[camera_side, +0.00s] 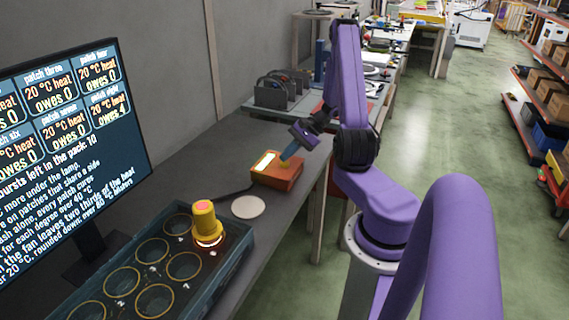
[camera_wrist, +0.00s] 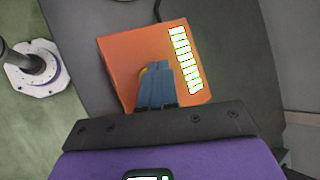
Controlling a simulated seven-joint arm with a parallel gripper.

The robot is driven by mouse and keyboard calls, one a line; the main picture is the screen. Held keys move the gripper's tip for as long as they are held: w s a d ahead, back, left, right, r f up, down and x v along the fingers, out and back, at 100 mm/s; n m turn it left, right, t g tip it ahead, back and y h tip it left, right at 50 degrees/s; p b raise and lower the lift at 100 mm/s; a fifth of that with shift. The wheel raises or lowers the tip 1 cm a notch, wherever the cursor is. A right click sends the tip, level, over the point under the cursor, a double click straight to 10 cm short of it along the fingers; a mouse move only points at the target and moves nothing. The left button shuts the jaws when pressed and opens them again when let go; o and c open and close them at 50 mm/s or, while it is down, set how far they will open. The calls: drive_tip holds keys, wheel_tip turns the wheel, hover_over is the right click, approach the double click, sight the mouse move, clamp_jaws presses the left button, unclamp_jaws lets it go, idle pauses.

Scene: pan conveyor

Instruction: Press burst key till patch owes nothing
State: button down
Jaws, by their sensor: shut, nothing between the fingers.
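The orange box (camera_side: 275,178) stands on the grey bench with a lit strip on top; in the wrist view (camera_wrist: 120,50) the strip shows several bars. Its yellow key (camera_wrist: 144,71) is mostly hidden behind my fingers. My gripper (camera_side: 284,160) is shut and empty, its blue fingertips (camera_wrist: 157,66) over the key; I cannot tell whether they touch. The monitor (camera_side: 62,150) reads patch eight owes 4, other readable patches owe 0, and 10 bursts left. A yellow lamp (camera_side: 205,219) with a red top and glowing ring stands at the back right of the patch tray (camera_side: 232,246).
A white disc (camera_side: 248,207) lies flat between the box and the tray. A dark cable (camera_side: 236,190) leaves the box. A rack (camera_side: 275,92) stands farther back on another bench. The bench edge is close to the box's right.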

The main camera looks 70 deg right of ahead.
sight(287, 162)
drive_tip(key=shift+r, duration=0.5)
drive_tip(key=shift+r, duration=2.5)
